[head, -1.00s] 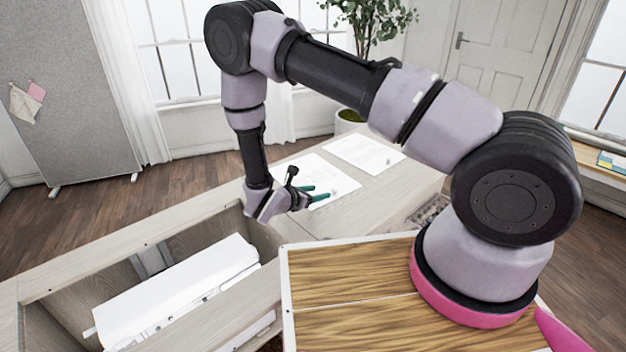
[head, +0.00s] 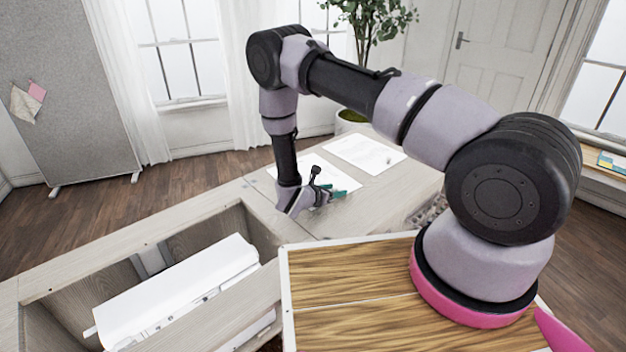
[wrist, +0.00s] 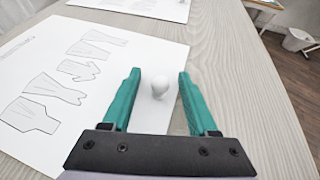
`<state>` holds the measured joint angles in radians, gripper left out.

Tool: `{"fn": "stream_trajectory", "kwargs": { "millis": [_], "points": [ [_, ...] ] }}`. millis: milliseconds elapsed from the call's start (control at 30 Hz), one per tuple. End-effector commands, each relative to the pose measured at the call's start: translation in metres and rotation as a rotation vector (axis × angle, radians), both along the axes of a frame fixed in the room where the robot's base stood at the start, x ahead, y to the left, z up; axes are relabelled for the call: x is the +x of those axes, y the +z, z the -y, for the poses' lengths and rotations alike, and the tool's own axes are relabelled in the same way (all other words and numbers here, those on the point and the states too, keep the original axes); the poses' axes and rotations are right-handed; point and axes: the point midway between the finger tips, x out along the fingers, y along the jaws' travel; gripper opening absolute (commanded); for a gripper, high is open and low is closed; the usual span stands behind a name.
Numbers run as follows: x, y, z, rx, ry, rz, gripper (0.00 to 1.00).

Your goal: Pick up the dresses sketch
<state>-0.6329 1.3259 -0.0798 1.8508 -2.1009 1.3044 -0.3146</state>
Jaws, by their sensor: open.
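A white paper sheet with outlined garment shapes (wrist: 60,80) lies flat on the pale wooden table in the wrist view. It also shows in the head view (head: 335,174), partly hidden by my arm. A small white round knob (wrist: 160,84) stands on the sheet near its right edge. My gripper (wrist: 158,76) is open and empty, its two green fingers either side of the knob, pointing over the sheet. In the head view my gripper (head: 338,190) is low over the near part of the sheet. I cannot tell whether the fingers touch the paper.
A second white sheet (head: 365,153) lies farther along the table (head: 395,192); its edge shows in the wrist view. An open compartment at left holds a white sewing machine (head: 180,285). A wooden panel (head: 350,300) is in front. A plant (head: 362,25) stands behind.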

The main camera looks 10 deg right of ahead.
Motion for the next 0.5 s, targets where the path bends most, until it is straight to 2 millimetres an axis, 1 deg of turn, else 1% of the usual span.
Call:
{"fn": "stream_trajectory", "kwargs": {
  "millis": [133,167,200,267,300,500],
  "points": [
    [-0.0001,0.0001,-0.0002,0.000,0.000,0.000,0.60],
    [-0.0001,0.0001,-0.0003,0.000,0.000,0.000,0.52],
    [-0.0002,0.0001,-0.0002,0.000,0.000,0.000,0.37],
    [-0.0002,0.0001,-0.0002,0.000,0.000,0.000,0.14],
    [-0.0003,0.0002,-0.0003,0.000,0.000,0.000,0.00],
    [-0.0003,0.0003,-0.0003,0.000,0.000,0.000,0.00]
  ]
}}
